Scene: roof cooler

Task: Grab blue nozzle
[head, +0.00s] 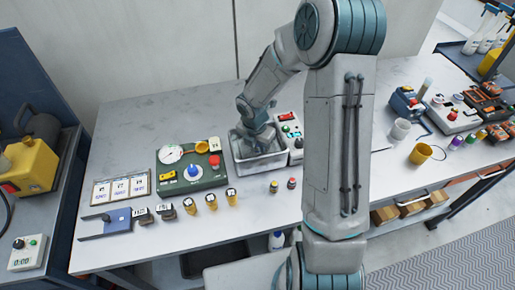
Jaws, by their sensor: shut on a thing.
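My gripper (262,146) reaches down into a grey metal bin (262,164) near the middle of the table. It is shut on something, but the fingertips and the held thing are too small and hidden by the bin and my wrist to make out. I cannot pick out a blue nozzle in the bin. A small blue part (193,172) stands on a white disc on the green panel, left of the bin and apart from my gripper; I cannot tell whether it is a nozzle or a knob.
The green panel (213,178) carries a round gauge. A white control box (291,134) stands close right of the bin. Several small yellow-and-black items and two small bottles stand in front. An orange-yellow cup (420,154) is farther right. The table's back left is clear.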

